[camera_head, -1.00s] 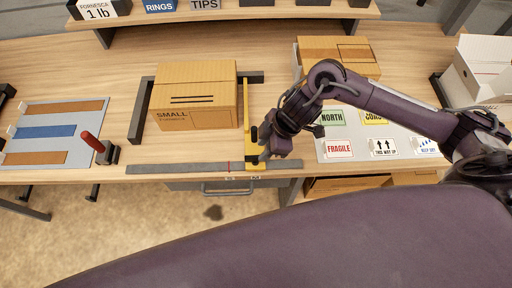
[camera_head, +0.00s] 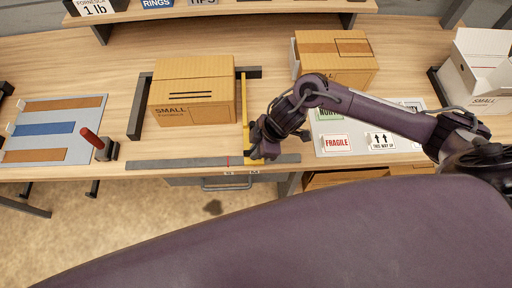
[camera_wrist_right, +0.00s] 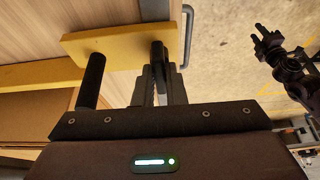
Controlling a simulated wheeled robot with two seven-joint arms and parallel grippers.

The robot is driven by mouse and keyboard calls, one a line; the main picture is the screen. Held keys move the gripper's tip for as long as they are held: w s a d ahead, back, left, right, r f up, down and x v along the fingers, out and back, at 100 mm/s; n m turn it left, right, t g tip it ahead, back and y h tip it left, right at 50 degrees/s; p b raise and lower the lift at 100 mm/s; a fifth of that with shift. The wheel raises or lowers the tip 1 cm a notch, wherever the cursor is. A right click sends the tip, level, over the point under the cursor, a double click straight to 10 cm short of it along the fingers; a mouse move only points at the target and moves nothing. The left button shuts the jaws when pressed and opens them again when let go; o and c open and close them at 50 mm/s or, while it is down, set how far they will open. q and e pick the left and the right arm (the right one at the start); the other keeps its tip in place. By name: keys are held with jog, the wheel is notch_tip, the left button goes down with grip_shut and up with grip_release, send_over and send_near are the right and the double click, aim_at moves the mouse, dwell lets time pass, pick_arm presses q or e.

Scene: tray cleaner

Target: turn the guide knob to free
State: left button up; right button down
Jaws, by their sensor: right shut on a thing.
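The yellow guide (camera_head: 245,103) stands along the right side of the small cardboard box, and its front end reaches the grey ruled rail (camera_head: 188,164). My right gripper (camera_head: 258,150) is over the guide's front end. In the right wrist view, the yellow guide (camera_wrist_right: 122,46) lies ahead of my right gripper (camera_wrist_right: 160,76). Its fingers are shut on the dark guide knob (camera_wrist_right: 158,54). A black post (camera_wrist_right: 92,80) stands on the guide beside them. The knob's marking is hidden. A dark jointed arm, probably my left (camera_wrist_right: 285,62), shows at the right of that view.
The small box (camera_head: 192,95) sits left of the guide inside a dark frame. A red-handled lever (camera_head: 93,140) and strip board (camera_head: 50,130) are further left. A label board (camera_head: 352,146) lies under my right arm. Another carton (camera_head: 335,55) stands behind.

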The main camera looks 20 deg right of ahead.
jog(key=shift+n, duration=0.3)
jog(key=n+g, duration=0.1)
jog(key=n, duration=0.1)
jog(key=shift+w+n+b, duration=0.15)
jog(key=shift+n+b, duration=0.15)
jog(key=n+g+b, duration=0.1)
jog(key=n, duration=0.2)
jog(key=shift+w+n+g, duration=0.1)
jog(key=shift+n+g, duration=0.2)
jog(key=shift+n, duration=0.1)
jog(key=shift+n+g+b, duration=0.3)
jog(key=shift+n, duration=0.5)
jog(key=shift+w+a+r+n+g+h, duration=0.15)
jog(key=shift+n+g+h, duration=0.15)
jog(key=shift+n, duration=0.7)
jog(key=n+g+h+p, duration=0.1)
jog(key=n, duration=0.2)
jog(key=shift+a+n+g+h+p, duration=0.1)
jog(key=shift+n+g+h+p, duration=0.4)
jog(key=shift+n, duration=1.6)
jog(key=c, duration=1.5)
grip_release()
